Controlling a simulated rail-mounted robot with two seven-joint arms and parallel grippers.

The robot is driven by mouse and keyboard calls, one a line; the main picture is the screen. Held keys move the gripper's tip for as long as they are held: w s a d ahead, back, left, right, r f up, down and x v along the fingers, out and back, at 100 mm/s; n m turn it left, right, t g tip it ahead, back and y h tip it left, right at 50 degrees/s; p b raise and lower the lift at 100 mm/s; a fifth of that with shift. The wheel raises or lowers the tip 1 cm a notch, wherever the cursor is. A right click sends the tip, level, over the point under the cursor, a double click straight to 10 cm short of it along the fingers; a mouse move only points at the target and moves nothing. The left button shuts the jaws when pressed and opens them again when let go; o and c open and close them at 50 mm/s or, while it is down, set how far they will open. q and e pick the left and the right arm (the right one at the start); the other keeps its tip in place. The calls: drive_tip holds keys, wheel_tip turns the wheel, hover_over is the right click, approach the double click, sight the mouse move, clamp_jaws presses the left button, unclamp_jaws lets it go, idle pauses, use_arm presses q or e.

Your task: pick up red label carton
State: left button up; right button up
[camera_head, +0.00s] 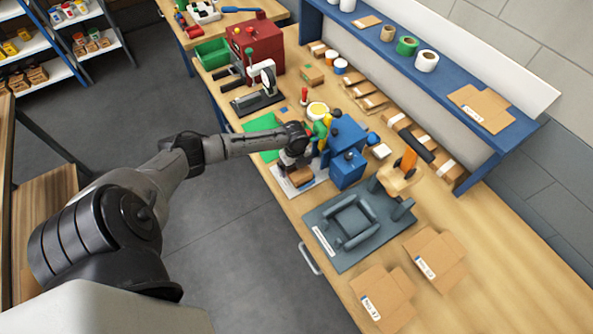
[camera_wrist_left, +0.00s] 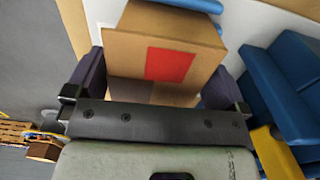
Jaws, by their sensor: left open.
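The red label carton (camera_wrist_left: 125,50) is a brown box with a red patch on its face in the left wrist view. It fills the gap between the fingers of my left gripper (camera_wrist_left: 156,86). The fingers are open, one on each side of the carton, and I cannot tell whether they touch it. In the head view the carton (camera_head: 301,176) shows as a small brown box on a white sheet, just below my left gripper (camera_head: 296,162). The gripper hides part of it there. My right gripper is not in view.
A blue machine (camera_head: 347,168) stands close to the right of the gripper. A grey fixture plate (camera_head: 330,246) and flat cardboard blanks (camera_head: 383,298) lie nearer on the bench. A green mat (camera_head: 262,128) and a red machine (camera_head: 254,45) are farther back.

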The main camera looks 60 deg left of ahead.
use_arm(q)
drive_tip(key=shift+c, duration=0.2)
drive_tip(key=c, duration=0.8)
drive_tip(key=shift+c, duration=0.2)
drive_tip(key=shift+r, duration=0.1)
